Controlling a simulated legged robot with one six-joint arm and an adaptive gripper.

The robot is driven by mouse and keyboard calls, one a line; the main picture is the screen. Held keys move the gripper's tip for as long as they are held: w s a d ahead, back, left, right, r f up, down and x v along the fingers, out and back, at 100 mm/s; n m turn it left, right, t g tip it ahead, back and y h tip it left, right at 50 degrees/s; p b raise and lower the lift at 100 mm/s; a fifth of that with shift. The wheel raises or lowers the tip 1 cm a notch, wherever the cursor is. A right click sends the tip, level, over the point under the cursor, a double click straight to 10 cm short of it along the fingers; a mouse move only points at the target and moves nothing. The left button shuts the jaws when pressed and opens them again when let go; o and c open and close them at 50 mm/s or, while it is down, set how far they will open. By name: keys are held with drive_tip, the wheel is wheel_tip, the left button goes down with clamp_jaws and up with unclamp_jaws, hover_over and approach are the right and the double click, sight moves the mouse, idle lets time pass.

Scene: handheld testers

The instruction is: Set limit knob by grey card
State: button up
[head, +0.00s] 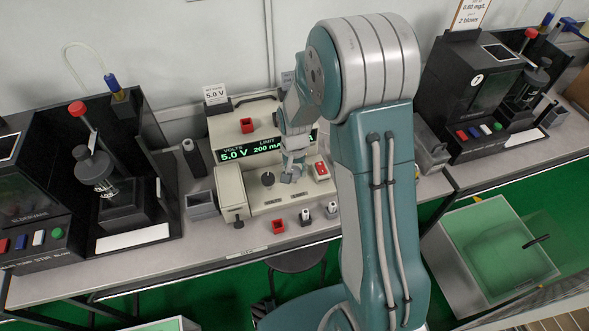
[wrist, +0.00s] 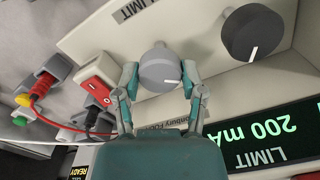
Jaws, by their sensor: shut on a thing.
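The cream bench supply (head: 262,205) stands on the bench, its green display (head: 240,152) reading 5.0 V and LIMIT 200 mA. My gripper (head: 291,172) is at its front panel, right of the dark volts knob (head: 268,180). In the wrist view, my gripper (wrist: 160,75) is shut on the grey limit knob (wrist: 158,68), one finger on each side; its white mark points right and slightly down. The dark knob also shows there (wrist: 252,32). A white card (head: 215,93) reading 5.0 V stands behind the supply. A greyish card (head: 287,78) is mostly hidden by my arm.
A red-and-white switch (wrist: 95,80) sits close left of the knob in the wrist view, with plugs and a red lead (wrist: 38,95) beyond. Dark testers (head: 120,190) (head: 470,95) flank the supply. Red and dark sockets (head: 278,226) line the front edge.

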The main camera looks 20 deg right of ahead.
sight(294, 169)
drive_tip(key=shift+w+m, duration=0.15)
drive_tip(key=shift+m, duration=2.05)
drive_tip(key=shift+r, duration=0.1)
drive_tip(key=o, duration=1.1)
drive_tip(key=shift+o, duration=0.2)
wheel_tip(294, 169, up, 12)
